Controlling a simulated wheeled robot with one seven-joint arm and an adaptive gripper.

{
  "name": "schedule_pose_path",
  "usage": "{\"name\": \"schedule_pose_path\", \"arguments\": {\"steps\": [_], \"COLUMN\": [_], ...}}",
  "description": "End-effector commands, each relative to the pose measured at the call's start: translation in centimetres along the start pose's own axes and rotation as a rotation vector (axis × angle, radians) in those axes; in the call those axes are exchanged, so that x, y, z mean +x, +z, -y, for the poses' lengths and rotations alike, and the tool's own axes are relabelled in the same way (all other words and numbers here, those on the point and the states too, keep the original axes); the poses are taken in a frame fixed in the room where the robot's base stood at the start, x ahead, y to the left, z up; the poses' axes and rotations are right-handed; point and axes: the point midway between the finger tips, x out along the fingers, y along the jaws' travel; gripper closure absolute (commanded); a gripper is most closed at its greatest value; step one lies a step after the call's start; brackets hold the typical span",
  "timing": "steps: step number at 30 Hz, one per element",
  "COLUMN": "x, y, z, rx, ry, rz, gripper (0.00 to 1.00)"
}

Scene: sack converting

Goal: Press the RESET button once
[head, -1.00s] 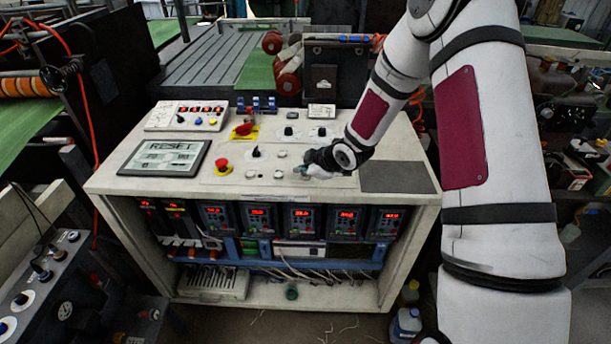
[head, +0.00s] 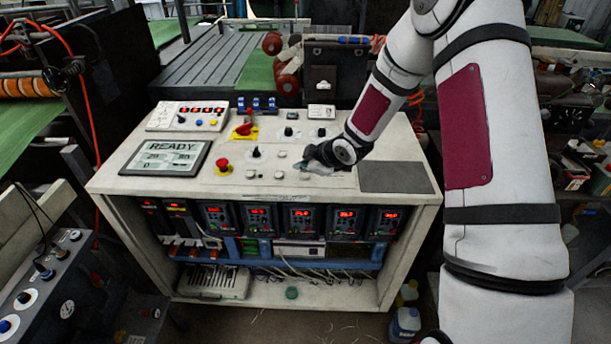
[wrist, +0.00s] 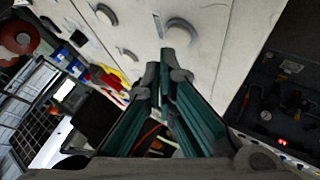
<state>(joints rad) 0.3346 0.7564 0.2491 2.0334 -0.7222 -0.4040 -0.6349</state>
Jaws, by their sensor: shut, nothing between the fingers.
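The control console (head: 120,187) has a tilted display (head: 166,158) that reads READY. Several pale round buttons are on its top, including a front one (head: 279,174) and one behind it (head: 282,153). I cannot read a RESET label on any button. My gripper (head: 304,171) is shut and empty, just above the panel to the right of these buttons. In the wrist view, my gripper's closed fingertips (wrist: 166,62) are close to a large pale round button (wrist: 179,31), with a small gap visible in the picture. I cannot tell its true depth.
A red mushroom button (head: 223,166) and a red rotary switch on a yellow plate (head: 244,129) stand to the left of my gripper. A dark grey flat area (head: 396,177) lies to the right.

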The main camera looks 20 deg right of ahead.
Motion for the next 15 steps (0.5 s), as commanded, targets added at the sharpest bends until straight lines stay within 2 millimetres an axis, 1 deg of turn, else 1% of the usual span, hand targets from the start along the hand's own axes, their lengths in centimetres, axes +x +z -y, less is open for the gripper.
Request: {"name": "schedule_pose_path", "arguments": {"steps": [5, 15], "x": [-0.1, -2.2], "y": [-0.1, -1.5], "z": [-0.1, -1.6], "rx": [0.0, 0.001], "ry": [0.001, 0.004], "rz": [0.0, -0.001], "gripper": [1.0, 1.0]}}
